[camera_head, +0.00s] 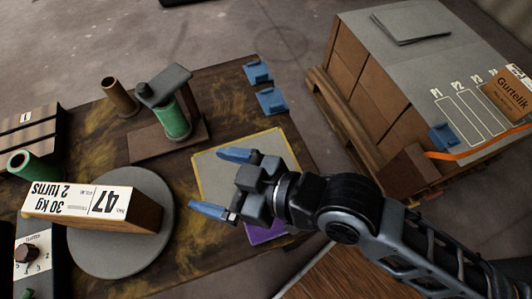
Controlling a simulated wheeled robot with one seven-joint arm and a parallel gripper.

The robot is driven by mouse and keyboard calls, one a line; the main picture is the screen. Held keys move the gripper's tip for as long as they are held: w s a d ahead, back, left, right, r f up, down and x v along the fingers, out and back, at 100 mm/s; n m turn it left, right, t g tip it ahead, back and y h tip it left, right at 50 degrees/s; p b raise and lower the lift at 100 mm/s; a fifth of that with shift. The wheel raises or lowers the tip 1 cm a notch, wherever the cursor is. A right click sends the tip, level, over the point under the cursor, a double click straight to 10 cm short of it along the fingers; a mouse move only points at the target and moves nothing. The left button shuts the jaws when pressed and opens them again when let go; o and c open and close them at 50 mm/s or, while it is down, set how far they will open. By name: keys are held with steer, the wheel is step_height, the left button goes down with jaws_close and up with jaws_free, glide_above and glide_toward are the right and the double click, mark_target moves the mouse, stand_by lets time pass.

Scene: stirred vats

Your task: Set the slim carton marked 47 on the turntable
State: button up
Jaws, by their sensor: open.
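The slim carton marked 47 (92,202) lies on the round grey turntable (138,252) at the lower left. Its white label faces up, upside down in the picture, and its brown side faces the front. The carton's left end reaches past the disc's edge. My gripper (222,184) is to the right of the carton and apart from it. Its blue-tipped fingers are spread wide with nothing between them.
Under my gripper is a grey yellow-edged mat (212,168), with something purple (262,233) partly hidden. A green spool stand (173,118) and brown tube (118,97) stand behind. Blue clips (271,100) sit at the back edge. A large crate (372,88) stands right.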

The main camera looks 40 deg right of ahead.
steer(key=s+d+r+m+t+h, duration=0.1)
steer(key=s+d+r+m+h, duration=0.1)
steer(key=s+d, duration=0.5)
steer(key=s+d+r+m+t+h, duration=0.2)
steer(key=s+d, duration=0.5)
steer(key=s, duration=0.6)
steer(key=m+h, duration=0.1)
steer(key=h, duration=0.1)
steer(key=shift+s+d+r+m+h, duration=0.15)
steer(key=shift+d+r+m+h, duration=0.05)
steer(key=shift+r+m+h, duration=0.2)
